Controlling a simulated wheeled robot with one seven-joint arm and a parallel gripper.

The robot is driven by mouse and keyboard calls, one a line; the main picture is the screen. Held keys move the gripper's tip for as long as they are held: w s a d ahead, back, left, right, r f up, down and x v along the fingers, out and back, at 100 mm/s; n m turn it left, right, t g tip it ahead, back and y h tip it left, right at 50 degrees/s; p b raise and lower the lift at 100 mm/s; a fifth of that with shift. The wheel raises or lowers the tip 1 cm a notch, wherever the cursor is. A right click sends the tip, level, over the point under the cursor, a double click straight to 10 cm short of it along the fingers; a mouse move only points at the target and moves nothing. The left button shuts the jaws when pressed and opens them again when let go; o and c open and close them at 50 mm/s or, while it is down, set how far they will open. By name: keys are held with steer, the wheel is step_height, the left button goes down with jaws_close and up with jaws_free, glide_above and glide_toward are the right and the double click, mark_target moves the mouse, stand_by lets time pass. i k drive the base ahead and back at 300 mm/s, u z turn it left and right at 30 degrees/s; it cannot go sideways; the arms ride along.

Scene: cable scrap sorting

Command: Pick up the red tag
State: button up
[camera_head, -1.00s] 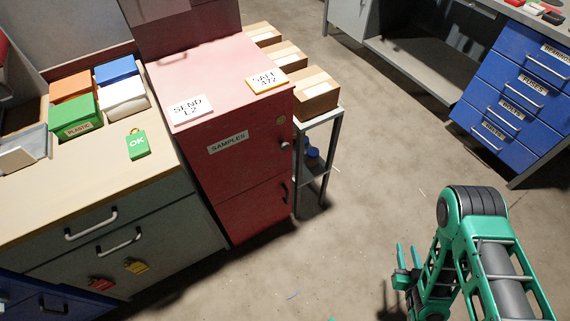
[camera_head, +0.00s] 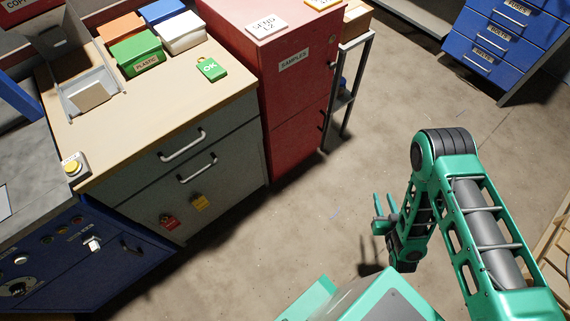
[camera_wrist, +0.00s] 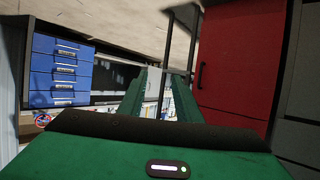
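The red tag (camera_head: 169,222) hangs low on the front of the grey-green drawer cabinet (camera_head: 232,143), below the handle of its lower drawer. A yellow tag (camera_head: 199,203) hangs just to its right. A green tag marked OK (camera_head: 211,69) lies on the cabinet's wooden top. My gripper (camera_head: 384,203) is over the floor, well to the right of the red tag and apart from it. Its two fingers stand apart with nothing between them. In the wrist view the fingers (camera_wrist: 158,92) also show a gap. The red tag is not visible there.
A red SAMPLES cabinet (camera_head: 291,98) stands right of the drawer cabinet. Coloured bins, including a green PLASTIC bin (camera_head: 135,54), sit on the top. The floor (camera_head: 300,215) before the cabinets is clear.

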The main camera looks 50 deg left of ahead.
mark_target(172, 223)
steer(key=u, duration=0.05)
steer(key=k, duration=0.95)
steer(key=u, duration=1.25)
